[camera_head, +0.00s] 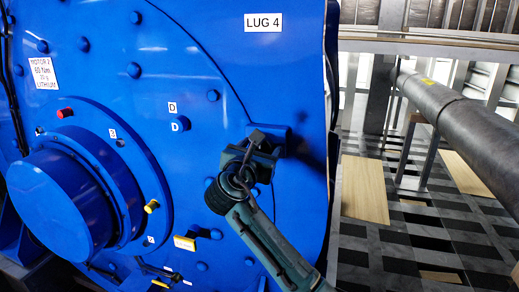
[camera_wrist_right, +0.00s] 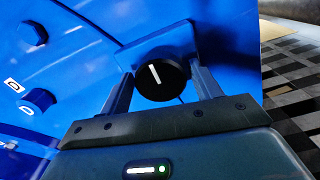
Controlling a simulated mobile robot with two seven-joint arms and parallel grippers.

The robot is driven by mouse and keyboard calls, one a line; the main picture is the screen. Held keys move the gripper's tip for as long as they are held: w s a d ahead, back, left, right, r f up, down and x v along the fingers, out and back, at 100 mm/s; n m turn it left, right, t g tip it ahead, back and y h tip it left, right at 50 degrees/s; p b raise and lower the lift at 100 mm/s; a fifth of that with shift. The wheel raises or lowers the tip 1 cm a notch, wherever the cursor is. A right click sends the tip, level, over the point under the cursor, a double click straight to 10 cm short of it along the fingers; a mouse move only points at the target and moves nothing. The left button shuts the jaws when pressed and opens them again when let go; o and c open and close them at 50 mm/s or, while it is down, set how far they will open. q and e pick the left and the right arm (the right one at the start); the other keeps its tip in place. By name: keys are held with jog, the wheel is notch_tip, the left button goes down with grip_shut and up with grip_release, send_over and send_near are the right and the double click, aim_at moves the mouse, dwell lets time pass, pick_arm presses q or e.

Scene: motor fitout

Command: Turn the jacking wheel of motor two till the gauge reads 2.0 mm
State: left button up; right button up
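A blue motor (camera_head: 200,75) labelled MOTOR 2 fills the left of the head view. A blue block sits on its face below the LUG 4 sign. The jacking wheel (camera_wrist_right: 162,80) appears to be the black round knob with a white line at this block; the line leans slightly left of upright. My right gripper (camera_head: 255,158) reaches the block from below. In the right wrist view its two fingers (camera_wrist_right: 162,85) stand on either side of the knob and appear to touch its rim. No gauge reading is legible. My left gripper is not in view.
The LUG 4 sign (camera_head: 263,22) is above the right gripper. A yellow-capped peg (camera_head: 152,206) and a small yellow-edged plate (camera_head: 185,243) are on the motor's lower face. A thick dark pipe (camera_head: 455,115) runs on the right, above a chequered floor (camera_head: 390,240).

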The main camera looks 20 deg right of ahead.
jog(key=c, duration=0.7)
